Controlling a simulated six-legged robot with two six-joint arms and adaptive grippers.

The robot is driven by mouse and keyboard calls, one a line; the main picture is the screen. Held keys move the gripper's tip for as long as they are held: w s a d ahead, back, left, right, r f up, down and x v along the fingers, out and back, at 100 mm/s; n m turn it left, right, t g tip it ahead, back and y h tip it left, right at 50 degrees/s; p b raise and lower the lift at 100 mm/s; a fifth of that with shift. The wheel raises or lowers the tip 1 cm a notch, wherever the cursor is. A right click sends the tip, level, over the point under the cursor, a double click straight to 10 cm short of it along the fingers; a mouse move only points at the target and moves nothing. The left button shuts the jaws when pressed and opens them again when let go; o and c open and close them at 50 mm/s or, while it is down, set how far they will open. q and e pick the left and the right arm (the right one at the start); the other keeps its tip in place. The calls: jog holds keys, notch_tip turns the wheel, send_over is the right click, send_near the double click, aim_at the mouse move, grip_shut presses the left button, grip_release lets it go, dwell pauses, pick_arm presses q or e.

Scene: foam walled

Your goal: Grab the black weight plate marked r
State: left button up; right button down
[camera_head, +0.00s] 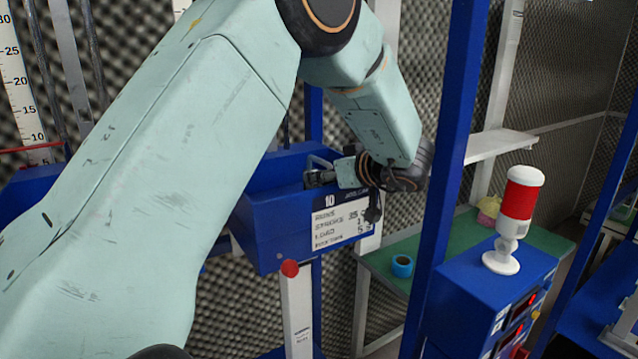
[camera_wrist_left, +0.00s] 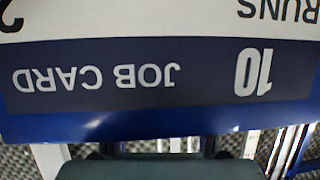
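No black weight plate marked r can be made out in either view. My left arm comes in from the left across the head view, and my left gripper (camera_head: 320,172) is at the top of a blue box (camera_head: 262,222) with a white job card (camera_head: 338,222) on its front. Whether its fingers are apart or closed is unclear. In the left wrist view the job card (camera_wrist_left: 150,80) is upside down and very close, filling most of the picture. My right gripper is in neither view.
A blue upright post (camera_head: 448,165) stands right of my gripper. Beyond it, a red and white lamp (camera_head: 520,205) stands on a blue cabinet (camera_head: 485,290). A green shelf (camera_head: 400,250) holds a blue roll (camera_head: 402,266). Grey foam walls (camera_head: 575,90) enclose the place.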

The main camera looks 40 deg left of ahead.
pick_arm(q)
jog(key=shift+w, duration=0.1)
jog(key=c, duration=0.5)
grip_shut()
jog(key=shift+w+r, duration=0.1)
